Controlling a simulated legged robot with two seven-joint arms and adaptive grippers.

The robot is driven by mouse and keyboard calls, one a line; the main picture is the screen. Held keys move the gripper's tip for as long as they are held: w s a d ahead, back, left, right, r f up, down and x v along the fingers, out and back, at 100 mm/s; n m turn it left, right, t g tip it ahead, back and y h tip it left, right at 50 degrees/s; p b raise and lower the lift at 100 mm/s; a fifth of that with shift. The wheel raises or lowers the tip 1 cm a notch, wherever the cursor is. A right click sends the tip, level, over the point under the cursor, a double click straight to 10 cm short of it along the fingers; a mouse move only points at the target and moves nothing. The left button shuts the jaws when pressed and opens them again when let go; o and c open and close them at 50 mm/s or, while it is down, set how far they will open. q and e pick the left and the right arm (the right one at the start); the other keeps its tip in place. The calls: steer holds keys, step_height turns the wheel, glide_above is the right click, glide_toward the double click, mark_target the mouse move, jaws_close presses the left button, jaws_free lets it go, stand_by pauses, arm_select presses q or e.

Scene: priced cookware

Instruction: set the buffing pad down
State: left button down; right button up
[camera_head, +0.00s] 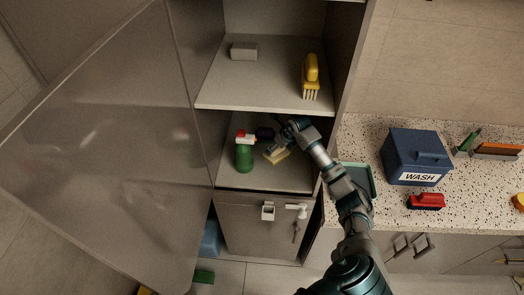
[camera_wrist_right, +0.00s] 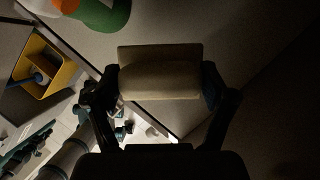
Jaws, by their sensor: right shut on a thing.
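The buffing pad is a tan block held in my right gripper. In the right wrist view the pad (camera_wrist_right: 160,80) sits between the two dark fingers of the right gripper (camera_wrist_right: 158,88), one finger at each end. In the head view the pad (camera_head: 277,157) is partly hidden by the right gripper (camera_head: 276,150), which reaches into the lower compartment of the open cabinet. The pad is low over the lower shelf (camera_head: 290,181), beside a green bottle (camera_head: 244,157). I cannot tell whether it touches the shelf. My left gripper is not in view.
A dark object (camera_head: 265,134) is behind the pad. The upper shelf (camera_head: 270,90) holds a grey block (camera_head: 244,51) and a yellow brush (camera_head: 311,77). The open door (camera_head: 110,140) fills the left. A blue WASH box (camera_head: 415,155) and red brush (camera_head: 426,201) stand on the counter.

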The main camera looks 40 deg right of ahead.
steer(key=shift+w+d+f, duration=0.1)
steer(key=shift+w, duration=0.15)
steer(key=shift+f, duration=0.3)
steer(key=f, duration=0.5)
steer(key=a+f, duration=0.1)
steer(key=f, duration=0.2)
steer(key=shift+s+f, duration=0.15)
steer(key=shift+f, duration=0.15)
steer(key=shift+d+f, duration=0.15)
steer(key=shift+d, duration=0.05)
steer(key=shift+c, duration=0.6)
steer(key=shift+s+d, duration=0.1)
steer(key=o, duration=1.2)
steer(key=shift+a, duration=0.2)
